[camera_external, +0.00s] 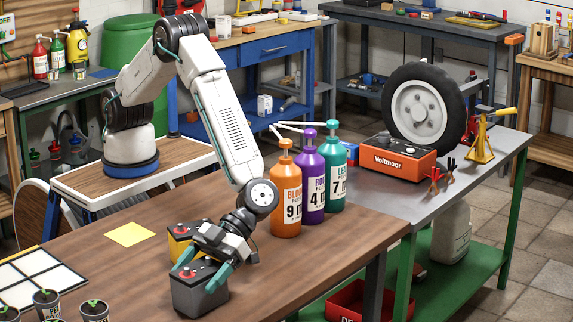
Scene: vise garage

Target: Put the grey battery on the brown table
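The grey battery (200,297) is a dark grey block with a red terminal cap on top. It appears upright over the brown table (330,243), near its front left part. I cannot tell whether its underside touches the tabletop.
A yellow battery (178,247) stands close behind the grey one. A yellow note (130,234) and potted seedlings (46,302) are to the left. Orange (287,202), purple (310,180) and teal (331,179) pump bottles stand at the right. The front right tabletop is clear.

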